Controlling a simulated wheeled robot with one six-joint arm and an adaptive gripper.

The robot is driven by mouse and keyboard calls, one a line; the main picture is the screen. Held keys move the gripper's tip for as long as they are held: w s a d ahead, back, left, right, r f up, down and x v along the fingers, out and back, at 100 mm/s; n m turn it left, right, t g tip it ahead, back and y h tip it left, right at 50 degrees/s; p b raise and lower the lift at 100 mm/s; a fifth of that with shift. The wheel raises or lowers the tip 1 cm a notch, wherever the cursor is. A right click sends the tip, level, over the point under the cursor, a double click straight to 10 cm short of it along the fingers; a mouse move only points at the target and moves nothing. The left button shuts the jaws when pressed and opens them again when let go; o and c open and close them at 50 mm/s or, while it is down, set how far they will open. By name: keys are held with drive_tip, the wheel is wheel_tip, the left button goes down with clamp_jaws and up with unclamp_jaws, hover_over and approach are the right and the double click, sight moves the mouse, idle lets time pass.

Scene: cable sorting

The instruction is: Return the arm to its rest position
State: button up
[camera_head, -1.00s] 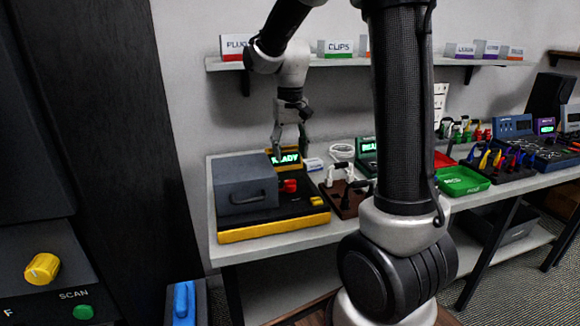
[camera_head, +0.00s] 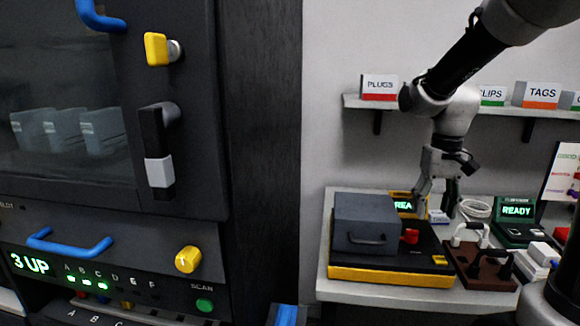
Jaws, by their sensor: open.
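My gripper (camera_head: 437,203) hangs at the end of my arm, pointing down above the bench at the right of the head view. Its fingers are apart and nothing is between them. Behind and below it are a small display reading "REA…" (camera_head: 404,204), partly covered by a finger, and a grey box (camera_head: 372,224) with a handle on a black and yellow base (camera_head: 392,275). The gripper looks clear of the grey box; I cannot tell its exact height over the bench.
A dark cabinet (camera_head: 262,150) with yellow and blue handles fills the left. A brown rack (camera_head: 484,268) with white and black handles stands right of the base. A wall shelf (camera_head: 455,107) with label cards runs behind my arm. A green "READY" display (camera_head: 517,211) stands further right.

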drive_tip(key=s+r+t, duration=0.2)
drive_tip(key=s+r, duration=0.1)
drive_tip(key=s, duration=0.5)
drive_tip(key=s+r+t, duration=0.2)
drive_tip(key=s+r, duration=0.1)
drive_tip(key=s, duration=0.5)
drive_tip(key=shift+d+r+n+t, duration=0.2)
drive_tip(key=shift+d+n+t, duration=0.1)
drive_tip(key=shift+d+n, duration=0.15)
